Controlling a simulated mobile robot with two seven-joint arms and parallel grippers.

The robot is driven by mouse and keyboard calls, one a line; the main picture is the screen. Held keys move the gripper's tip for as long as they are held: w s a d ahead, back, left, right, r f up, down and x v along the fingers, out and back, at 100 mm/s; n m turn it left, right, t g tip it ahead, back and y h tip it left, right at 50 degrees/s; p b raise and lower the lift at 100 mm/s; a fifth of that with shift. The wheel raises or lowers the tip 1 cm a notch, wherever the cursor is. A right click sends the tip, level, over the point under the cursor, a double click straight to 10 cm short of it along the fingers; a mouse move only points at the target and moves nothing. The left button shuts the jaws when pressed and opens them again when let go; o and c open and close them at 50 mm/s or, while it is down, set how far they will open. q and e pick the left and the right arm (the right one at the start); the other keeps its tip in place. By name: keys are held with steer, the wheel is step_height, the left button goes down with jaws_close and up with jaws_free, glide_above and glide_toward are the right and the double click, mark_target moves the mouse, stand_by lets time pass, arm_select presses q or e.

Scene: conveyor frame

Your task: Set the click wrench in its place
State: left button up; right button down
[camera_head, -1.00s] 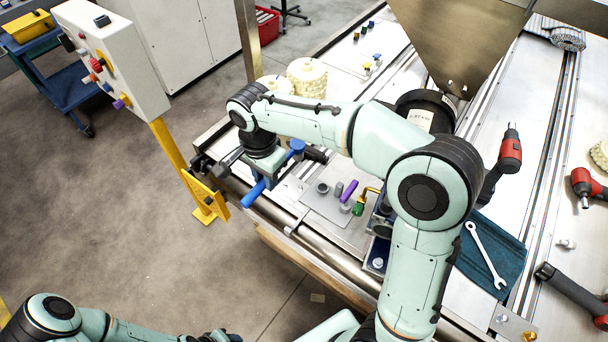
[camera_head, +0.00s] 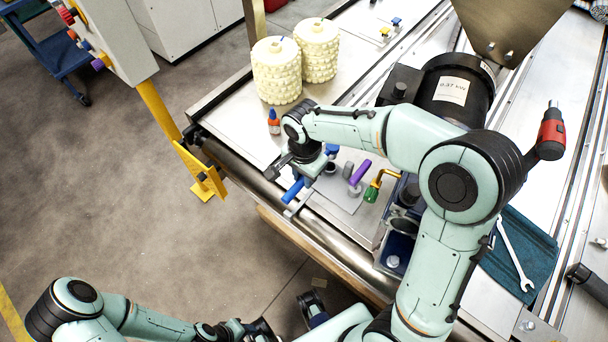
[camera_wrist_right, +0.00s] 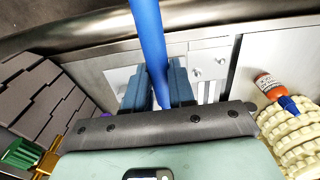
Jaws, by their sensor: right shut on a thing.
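My right gripper (camera_head: 309,172) is shut on a long blue-handled tool, which I take to be the click wrench (camera_head: 292,190). In the right wrist view the blue shaft (camera_wrist_right: 152,45) passes between the two fingers (camera_wrist_right: 158,90) and runs up toward the frame's top edge. The tool is over the conveyor's front edge, at the left end of a grey plate (camera_head: 340,199). Whether it touches anything below cannot be told. My left gripper (camera_head: 258,329) is low in the head view, away from the conveyor, and its jaws are not clear.
The plate holds a purple-handled tool (camera_head: 360,172) and small grey cylinders. A green-handled brass piece (camera_head: 372,190) stands right of it. A small red bottle (camera_head: 274,124) and cream stacked rolls (camera_head: 276,72) are behind. A spanner (camera_head: 515,255) lies on a teal cloth (camera_head: 535,243).

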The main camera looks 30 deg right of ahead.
steer(key=shift+f+b, duration=1.05)
steer(key=shift+f, duration=0.25)
step_height(320, 180, down, 2)
steer(key=shift+b, duration=0.7)
steer(key=shift+r, duration=0.1)
steer(key=shift+f, duration=0.25)
steer(key=shift+f+b, duration=0.85)
steer(key=shift+f, duration=0.45)
